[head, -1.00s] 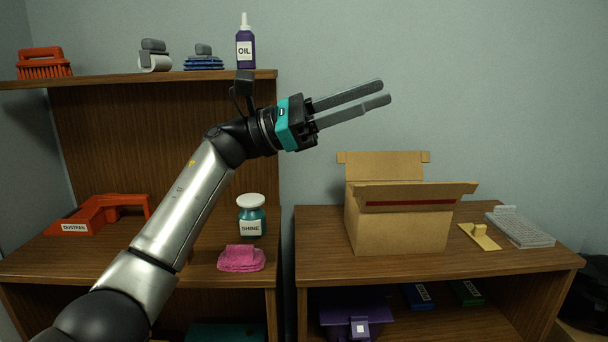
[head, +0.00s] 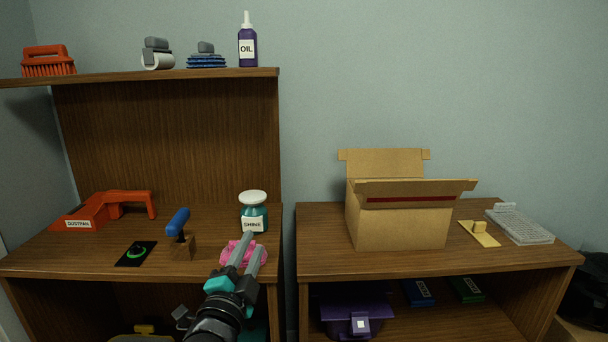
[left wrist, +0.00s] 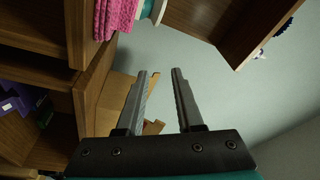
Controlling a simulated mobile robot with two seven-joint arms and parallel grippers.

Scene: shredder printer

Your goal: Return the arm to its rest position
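My left gripper (head: 250,244) is low at the front of the left cabinet, in front of the pink cloth (head: 229,250) and partly covering it in the head view. In the left wrist view its two fingers (left wrist: 163,72) stand apart with nothing between them, so it is open and empty. The pink cloth also shows at the top of the left wrist view (left wrist: 115,16). Part of my left arm shows below the gripper in the head view. My right gripper is in neither view.
The SHINE jar (head: 253,214) stands just behind the cloth. A blue-handled tool (head: 179,224) and the orange dustpan (head: 108,210) are on the left. The oil bottle (head: 247,46) stands on the upper shelf. An open cardboard box (head: 403,224) is on the right cabinet.

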